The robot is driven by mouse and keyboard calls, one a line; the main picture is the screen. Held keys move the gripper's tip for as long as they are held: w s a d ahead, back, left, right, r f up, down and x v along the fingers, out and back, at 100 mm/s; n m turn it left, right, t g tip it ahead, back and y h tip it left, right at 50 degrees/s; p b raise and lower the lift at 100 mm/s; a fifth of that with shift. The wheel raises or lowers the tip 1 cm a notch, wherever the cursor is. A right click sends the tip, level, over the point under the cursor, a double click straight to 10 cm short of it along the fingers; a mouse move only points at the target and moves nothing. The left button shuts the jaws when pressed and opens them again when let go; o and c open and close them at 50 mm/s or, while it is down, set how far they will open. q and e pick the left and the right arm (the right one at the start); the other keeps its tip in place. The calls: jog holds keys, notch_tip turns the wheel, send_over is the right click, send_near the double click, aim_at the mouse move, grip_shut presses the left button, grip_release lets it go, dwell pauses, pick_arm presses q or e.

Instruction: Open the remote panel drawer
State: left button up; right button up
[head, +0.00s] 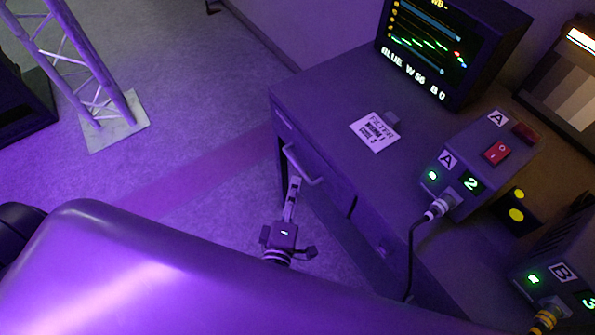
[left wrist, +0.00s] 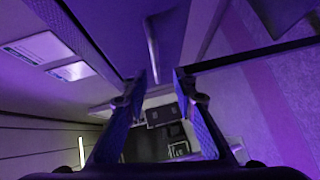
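The drawer front (head: 325,185) is on the near left side of the dark desk cabinet and looks closed in the head view. A pale bar handle (head: 303,167) stands out from it. My left gripper (head: 294,183) is just below the handle, with its fingers pointing up toward it. In the left wrist view, my left gripper (left wrist: 162,76) has its two fingertips apart with a gap between them. The handle bar (left wrist: 152,48) runs up ahead of the gap, nearer the left fingertip; I cannot tell whether they touch. My right gripper is not in view.
On the desk top (head: 340,95) are a monitor (head: 440,45), a label card (head: 374,131), and box A (head: 480,160) with a cable (head: 411,250) hanging over the front edge. Box B (head: 560,265) is at the right. A truss (head: 75,60) stands at the left; the floor between is clear.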

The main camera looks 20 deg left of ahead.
aim_at(297, 165)
pick_arm(q)
jog(key=x, duration=0.7)
jog(key=shift+w+a+r, duration=0.25)
jog(key=shift+w+r, duration=0.05)
jog(key=shift+w, duration=0.1)
grip_shut()
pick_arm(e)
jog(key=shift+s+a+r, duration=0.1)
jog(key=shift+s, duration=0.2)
